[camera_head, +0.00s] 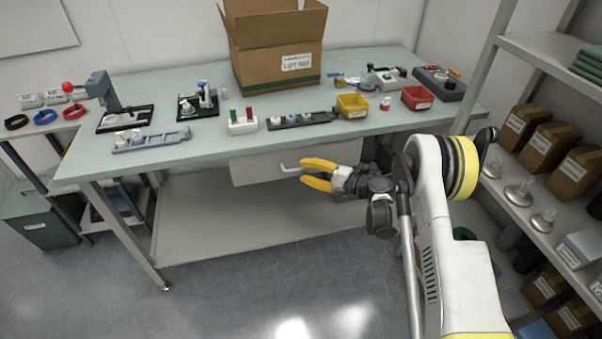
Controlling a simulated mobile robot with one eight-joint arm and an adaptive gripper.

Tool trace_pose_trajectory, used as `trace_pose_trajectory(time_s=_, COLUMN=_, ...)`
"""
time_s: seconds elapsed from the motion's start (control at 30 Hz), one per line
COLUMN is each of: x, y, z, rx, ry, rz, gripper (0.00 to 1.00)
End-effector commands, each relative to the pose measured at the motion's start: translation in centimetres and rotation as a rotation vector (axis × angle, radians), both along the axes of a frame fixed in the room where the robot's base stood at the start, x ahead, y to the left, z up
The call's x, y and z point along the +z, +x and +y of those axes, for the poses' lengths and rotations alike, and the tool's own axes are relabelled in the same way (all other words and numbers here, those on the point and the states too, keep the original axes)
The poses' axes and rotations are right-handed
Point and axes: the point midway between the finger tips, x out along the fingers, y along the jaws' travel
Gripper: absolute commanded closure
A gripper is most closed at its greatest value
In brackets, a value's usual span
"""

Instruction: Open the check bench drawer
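The check bench (110,164) has a pale green top and stands across the middle of the view. Its white drawer (255,170) hangs under the front edge, near the middle, and looks closed. A light bar handle (290,168) shows on the drawer's front. My gripper (304,173) has yellow fingers and is at the right end of the handle, pointing left. The two fingers are apart, one above the other. I cannot tell whether they touch the handle. My gripper and arm hide the right part of the drawer front.
A cardboard box (277,72), a yellow bin (352,106), a red bin (417,98) and several fixtures stand on the bench. A shelf rack (545,48) with boxes is close on the right. The floor (230,285) before the bench is clear.

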Motion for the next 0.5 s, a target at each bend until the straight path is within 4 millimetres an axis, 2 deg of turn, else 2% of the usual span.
trace_pose_trajectory(time_s=0.2, x=-0.25, y=0.81, z=1.48, rx=0.000, ry=0.000, rz=0.000, gripper=0.68)
trace_pose_trajectory(time_s=0.47, x=-0.16, y=0.87, z=1.57, rx=-0.001, ry=0.000, rz=0.000, gripper=0.68)
trace_pose_trajectory(time_s=0.5, x=-0.17, y=0.87, z=1.56, rx=-0.001, ry=0.000, rz=0.000, gripper=0.78)
